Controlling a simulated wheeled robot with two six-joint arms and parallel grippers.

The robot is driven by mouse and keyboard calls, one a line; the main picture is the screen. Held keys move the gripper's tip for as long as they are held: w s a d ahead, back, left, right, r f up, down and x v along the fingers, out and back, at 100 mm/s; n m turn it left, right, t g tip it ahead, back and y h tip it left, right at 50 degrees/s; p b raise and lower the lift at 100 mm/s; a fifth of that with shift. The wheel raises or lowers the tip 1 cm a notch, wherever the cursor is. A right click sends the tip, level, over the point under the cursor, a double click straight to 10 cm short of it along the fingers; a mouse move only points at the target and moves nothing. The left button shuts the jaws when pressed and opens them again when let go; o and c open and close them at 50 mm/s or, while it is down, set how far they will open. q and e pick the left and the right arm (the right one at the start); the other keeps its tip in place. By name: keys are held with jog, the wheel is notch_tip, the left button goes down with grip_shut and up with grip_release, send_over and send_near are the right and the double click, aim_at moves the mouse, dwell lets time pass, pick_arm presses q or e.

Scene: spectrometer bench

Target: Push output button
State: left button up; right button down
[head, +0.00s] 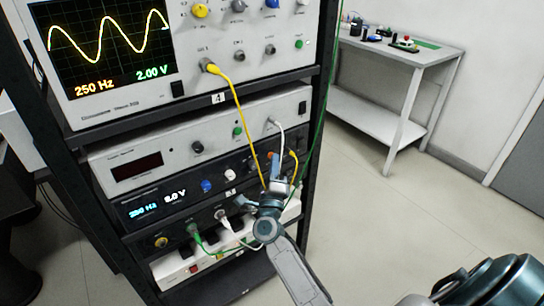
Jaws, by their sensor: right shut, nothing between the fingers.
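The dark signal generator (127,198) sits on a lower rack shelf, with a lit blue and white display, a blue knob (206,186) and a white knob (230,174). No control on it can be read as the output button, and its right end is partly hidden behind my gripper. My right gripper (278,174) is shut and empty, in front of the right part of the generator's panel. I cannot tell whether it touches the panel. My left gripper is not in view.
Above stands an oscilloscope (130,105) showing a yellow sine wave, 250 Hz and 2.00 V. A grey instrument (170,165) sits between them. Yellow (238,110), white and green cables hang near my gripper. A white power strip (170,270) lies below. Floor to the right is clear.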

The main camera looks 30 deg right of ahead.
jog(key=shift+s, duration=0.55)
jog(key=s+p, duration=0.2)
jog(key=s, duration=0.4)
jog(key=shift+d, duration=0.25)
